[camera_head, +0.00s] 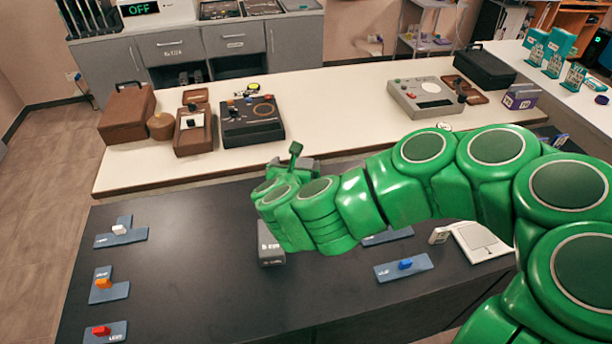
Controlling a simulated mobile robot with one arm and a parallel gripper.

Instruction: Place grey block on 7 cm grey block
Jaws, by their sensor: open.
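A grey block (270,251) with pale lettering on it stands on the dark table, directly below the end of my green arm. My arm hides part of it, and I cannot read the lettering surely. A smaller light grey block (438,236) is to the right on the same table, beside a white square device. I cannot tell from this view which block is 7 cm tall. My arm reaches in from the right, and its wrist end is over the middle of the dark table.
Blue-grey plates with a white piece (120,229), an orange piece (103,283) and a red piece (101,331) line the dark table's left side. A blue piece (405,264) lies right of centre. The white counter (330,95) behind carries devices and brown cases.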

